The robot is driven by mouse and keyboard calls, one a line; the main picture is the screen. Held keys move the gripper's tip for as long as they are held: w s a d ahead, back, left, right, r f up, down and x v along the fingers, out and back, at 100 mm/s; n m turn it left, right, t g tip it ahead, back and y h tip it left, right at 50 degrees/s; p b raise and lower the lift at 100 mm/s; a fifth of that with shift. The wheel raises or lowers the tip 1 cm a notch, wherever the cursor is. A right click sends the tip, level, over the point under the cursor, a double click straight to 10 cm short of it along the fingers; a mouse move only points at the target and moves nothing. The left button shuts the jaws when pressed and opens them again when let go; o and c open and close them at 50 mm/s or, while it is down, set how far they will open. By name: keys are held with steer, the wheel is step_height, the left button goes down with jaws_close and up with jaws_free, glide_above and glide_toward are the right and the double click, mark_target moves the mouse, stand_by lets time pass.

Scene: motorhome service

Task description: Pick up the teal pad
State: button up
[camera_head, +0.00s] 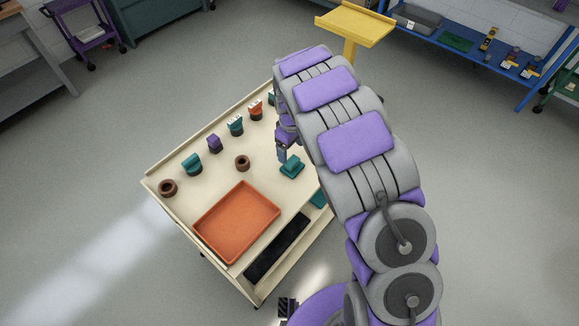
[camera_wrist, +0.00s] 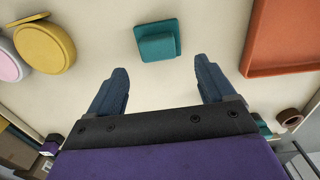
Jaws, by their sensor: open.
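The teal pad (camera_wrist: 157,42) lies on the cream table top in the wrist view, a square base with a smaller raised block on it. In the head view the teal pad (camera_head: 292,168) sits right of the orange tray. My gripper (camera_wrist: 160,70) is open and empty, its two dark blue fingers spread wide. The pad shows beyond the fingertips, roughly centred between them and apart from them. In the head view my gripper (camera_head: 282,155) hangs beside the pad, partly hidden by my arm. Its height above the table is hard to tell.
The orange tray (camera_head: 236,221) lies left of the pad. The wrist view shows a yellow round piece (camera_wrist: 44,46). A black slot (camera_head: 277,247) runs near the front edge.

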mark_target(292, 160)
steer(key=shift+d+f, duration=0.2)
steer(key=shift+f, duration=0.65)
steer(key=shift+d+f, duration=0.45)
steer(key=shift+f, duration=0.25)
steer(key=f, duration=0.2)
steer(key=a+f+b, duration=0.1)
steer(key=f, duration=0.1)
steer(key=shift+a+f, duration=0.1)
steer(key=shift+f, duration=0.05)
steer(key=shift+a+f, duration=0.1)
steer(key=shift+a, duration=0.05)
steer(key=shift+d, duration=0.5)
steer(key=c, duration=0.5)
steer(key=shift+a, duration=0.3)
steer(key=c, duration=0.5)
steer(key=shift+r, duration=0.65)
step_height(292, 160, up, 3)
steer(key=shift+s+d+f+p, duration=0.1)
steer(key=shift+p, duration=0.2)
steer(key=shift+c, duration=1.4)
steer(key=s+d, duration=0.1)
steer(key=s, duration=0.4)
steer(key=s+d+p, duration=0.1)
steer(key=s, duration=0.4)
steer(key=s+d+r, duration=0.1)
steer(key=s, duration=0.4)
steer(key=shift+s+d+p, duration=0.2)
steer(key=shift+d+p, duration=0.2)
